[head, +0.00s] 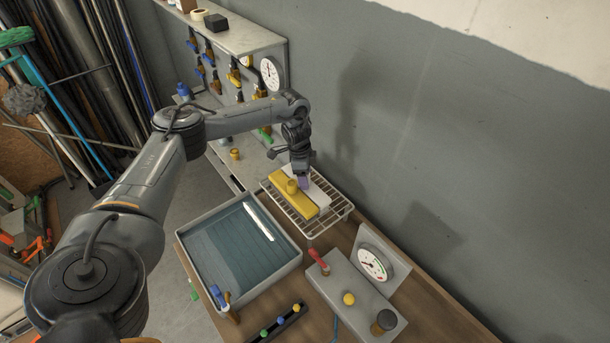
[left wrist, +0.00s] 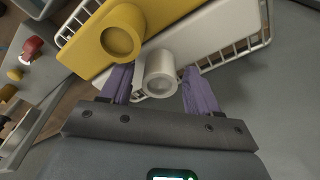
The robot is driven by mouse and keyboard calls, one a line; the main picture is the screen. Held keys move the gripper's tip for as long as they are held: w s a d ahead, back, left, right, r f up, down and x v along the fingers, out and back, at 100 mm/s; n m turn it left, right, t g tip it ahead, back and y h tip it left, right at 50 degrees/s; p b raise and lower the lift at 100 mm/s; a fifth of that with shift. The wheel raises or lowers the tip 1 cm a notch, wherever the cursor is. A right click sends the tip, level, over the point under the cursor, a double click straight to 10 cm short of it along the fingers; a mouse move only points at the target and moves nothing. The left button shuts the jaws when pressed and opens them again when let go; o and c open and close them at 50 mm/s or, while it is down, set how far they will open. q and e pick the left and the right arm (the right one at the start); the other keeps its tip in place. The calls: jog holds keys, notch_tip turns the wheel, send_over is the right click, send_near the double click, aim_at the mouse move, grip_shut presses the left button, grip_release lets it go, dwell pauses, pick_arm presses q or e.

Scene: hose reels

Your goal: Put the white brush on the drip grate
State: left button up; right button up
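The white brush (head: 318,193) lies on the wire drip grate (head: 338,212), right beside the yellow brush (head: 297,199). In the left wrist view the white brush (left wrist: 215,35) has a round white knob, and the yellow brush (left wrist: 140,15) has a yellow one. My left gripper (head: 303,184) is over the white brush. In the left wrist view its purple fingers (left wrist: 160,90) stand on either side of the white knob, with small gaps showing, so it is open around the knob. My right gripper is in neither view.
A grey tray (head: 186,238) of dark water with a white strip stands left of the grate. In front is a grey box with a red lever and gauge (head: 374,263). A wall rises behind the grate; a shelf unit (head: 250,42) stands at the back.

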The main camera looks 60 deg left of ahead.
pick_arm(q)
jog(key=shift+r, duration=0.1)
jog(key=shift+r, duration=0.6)
jog(key=r, duration=0.4)
jog(key=shift+s+a+r, duration=0.15)
jog(key=shift+s+a, duration=0.05)
jog(key=shift+s, duration=0.05)
notch_tip(320, 180, up, 6)
jog(key=p, duration=0.3)
jog(key=shift+s+a+r+p, duration=0.25)
jog(key=shift+s+p, duration=0.1)
jog(key=shift+s, duration=0.05)
